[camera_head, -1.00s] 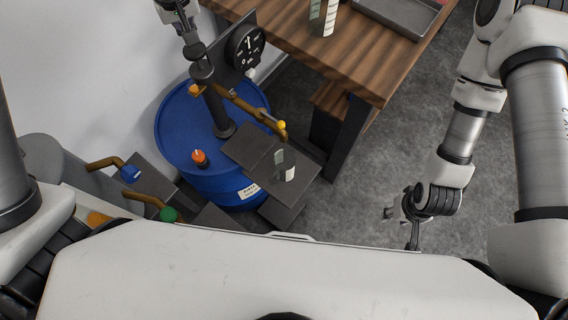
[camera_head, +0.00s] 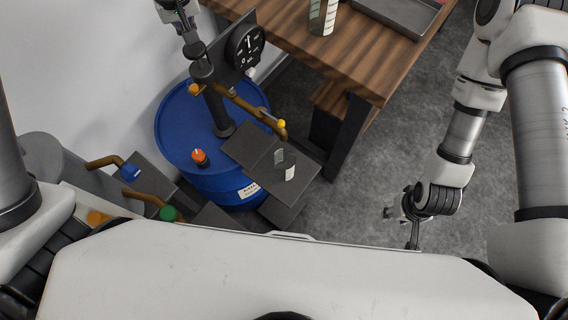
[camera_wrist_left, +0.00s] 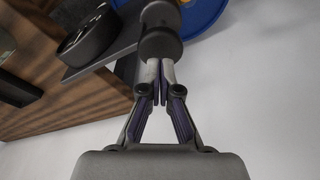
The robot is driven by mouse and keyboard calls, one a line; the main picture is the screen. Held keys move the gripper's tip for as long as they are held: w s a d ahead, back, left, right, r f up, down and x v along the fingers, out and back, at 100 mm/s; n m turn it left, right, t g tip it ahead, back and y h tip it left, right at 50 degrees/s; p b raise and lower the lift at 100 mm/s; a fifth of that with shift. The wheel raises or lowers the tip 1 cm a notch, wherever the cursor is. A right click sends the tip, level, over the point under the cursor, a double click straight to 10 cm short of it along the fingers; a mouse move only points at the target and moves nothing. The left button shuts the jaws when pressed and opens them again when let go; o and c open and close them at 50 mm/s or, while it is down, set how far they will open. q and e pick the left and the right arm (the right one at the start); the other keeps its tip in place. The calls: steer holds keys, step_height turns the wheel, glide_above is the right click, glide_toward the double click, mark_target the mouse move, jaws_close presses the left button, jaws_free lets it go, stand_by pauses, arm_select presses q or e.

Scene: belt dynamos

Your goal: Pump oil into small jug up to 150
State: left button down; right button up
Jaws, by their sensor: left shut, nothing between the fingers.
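The small jug (camera_head: 284,165), clear with a pale marked panel, stands on the dark platform by the blue drum (camera_head: 180,140), under the yellow-tipped end of the brass spout (camera_head: 255,110). Its oil level is too small to read. The pump column (camera_head: 218,112) rises from the drum beside a round dial (camera_head: 245,46). My left gripper (camera_head: 190,32) is at the pump's top. In the left wrist view its fingers (camera_wrist_left: 162,85) are shut and empty, close against a dark cylindrical pump part (camera_wrist_left: 160,45). My right gripper (camera_head: 402,226) hangs open and empty over the floor.
A wooden table (camera_head: 350,55) at the back holds a marked container (camera_head: 322,16) and a grey tray (camera_head: 402,12). Blue (camera_head: 130,172) and green (camera_head: 168,213) capped spouts stand left of the drum. An orange cap (camera_head: 200,157) is on the drum. The floor at right is clear.

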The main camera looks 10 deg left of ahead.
mark_target(194, 49)
arm_select(q)
steer(key=shift+s+f+b, duration=0.1)
steer(key=shift+f+b, duration=1.75)
steer(key=shift+f, duration=0.75)
step_height(194, 49, up, 9)
steer(key=p, duration=0.7)
steer(key=shift+f, duration=0.15)
steer(key=shift+r, duration=0.3)
step_height(194, 49, up, 11)
steer(key=s+d, duration=0.1)
steer(key=s, duration=0.1)
